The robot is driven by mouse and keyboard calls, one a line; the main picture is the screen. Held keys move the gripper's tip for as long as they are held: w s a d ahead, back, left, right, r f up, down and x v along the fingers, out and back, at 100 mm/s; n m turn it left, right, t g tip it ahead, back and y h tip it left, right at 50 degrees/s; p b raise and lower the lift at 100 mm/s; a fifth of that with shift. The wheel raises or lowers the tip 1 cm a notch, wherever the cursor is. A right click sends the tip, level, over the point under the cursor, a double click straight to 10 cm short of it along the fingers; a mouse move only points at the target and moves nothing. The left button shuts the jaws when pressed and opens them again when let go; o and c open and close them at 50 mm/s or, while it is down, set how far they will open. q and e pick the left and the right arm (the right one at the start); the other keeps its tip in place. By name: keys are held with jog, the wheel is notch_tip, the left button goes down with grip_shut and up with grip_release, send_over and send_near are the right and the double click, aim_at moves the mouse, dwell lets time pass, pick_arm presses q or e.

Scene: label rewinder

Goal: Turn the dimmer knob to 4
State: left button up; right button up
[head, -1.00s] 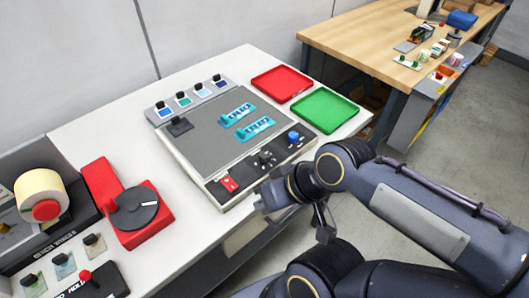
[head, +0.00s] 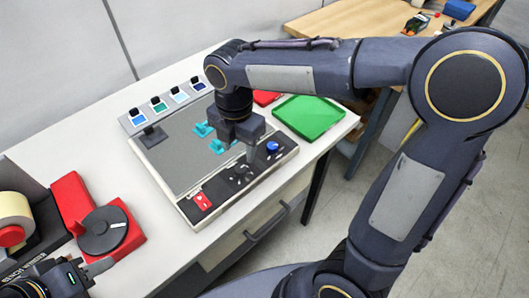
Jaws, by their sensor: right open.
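The light-table unit has a dark control strip (head: 222,190) along its front edge. On it are a red switch (head: 203,200), a small black knob (head: 239,177) and a blue knob (head: 272,147). I cannot read any numbers or tell which knob is the dimmer. My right gripper (head: 241,158) points down, open and empty, over the strip by the black knob, and partly hides it. I cannot tell if it touches. My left gripper (head: 98,268) shows only partly at the lower left, beside the red-based black dial (head: 103,231); its jaws are unclear.
The grey plate (head: 185,153) holds cyan pieces (head: 202,130), partly covered by my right arm. Several coloured blocks line its back edge. A green tray (head: 309,117) and a mostly hidden red tray (head: 266,98) lie to the right. A label roll (head: 12,215) stands at left.

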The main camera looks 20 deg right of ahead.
aim_at(240, 169)
jog(key=shift+w+a+f+n, duration=0.15)
jog(key=shift+w+n, duration=0.1)
jog(key=shift+n, duration=0.15)
jog(key=shift+f, duration=0.2)
notch_tip(240, 169, down, 7)
jog(key=shift+f, duration=0.2)
jog(key=c, duration=1)
